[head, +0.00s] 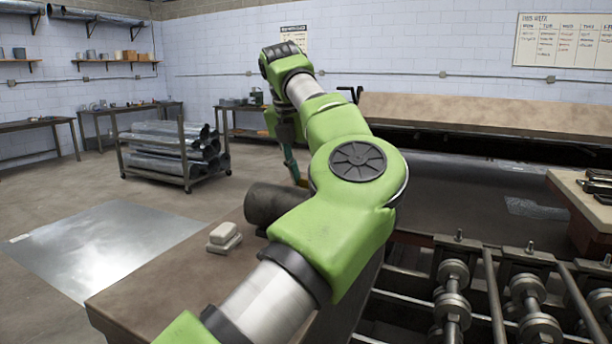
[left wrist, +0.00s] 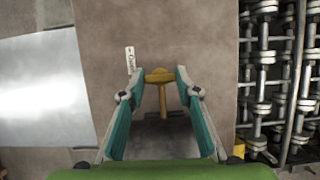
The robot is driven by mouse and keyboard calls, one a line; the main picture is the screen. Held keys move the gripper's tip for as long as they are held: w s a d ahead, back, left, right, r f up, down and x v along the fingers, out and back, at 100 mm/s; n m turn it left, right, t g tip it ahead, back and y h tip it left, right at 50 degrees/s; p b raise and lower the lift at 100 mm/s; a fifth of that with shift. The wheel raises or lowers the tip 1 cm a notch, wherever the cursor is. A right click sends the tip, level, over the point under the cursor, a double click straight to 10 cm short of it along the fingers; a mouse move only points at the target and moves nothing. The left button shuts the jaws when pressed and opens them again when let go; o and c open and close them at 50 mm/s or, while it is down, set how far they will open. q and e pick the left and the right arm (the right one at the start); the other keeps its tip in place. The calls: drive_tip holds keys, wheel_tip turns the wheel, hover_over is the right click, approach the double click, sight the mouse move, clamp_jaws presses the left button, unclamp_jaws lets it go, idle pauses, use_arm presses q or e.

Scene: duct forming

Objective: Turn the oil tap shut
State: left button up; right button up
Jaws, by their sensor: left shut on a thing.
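The oil tap (left wrist: 162,108) shows in the left wrist view as a brass-yellow T-shaped handle, its crossbar between my fingertips and its stem pointing down the picture. My left gripper (left wrist: 161,76), with teal finger pads, is shut on the tap's handle. A white tag (left wrist: 130,60) with small lettering lies just left of the handle. In the head view my left gripper (head: 296,178) points down beyond the bench, mostly behind my green arm; the tap is hidden there. My right gripper is not in view.
A dark cylinder (head: 272,204) and pale blocks (head: 224,237) rest on the brown bench top (head: 150,290). Rollers on shafts (head: 452,300) are at the right. A sheet of metal (head: 100,245) lies left, and a cart of ducts (head: 175,150) stands behind.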

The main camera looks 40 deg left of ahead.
use_arm(q)
drive_tip(key=o, duration=1.1)
drive_tip(key=shift+r, duration=0.15)
drive_tip(key=v, duration=1.2)
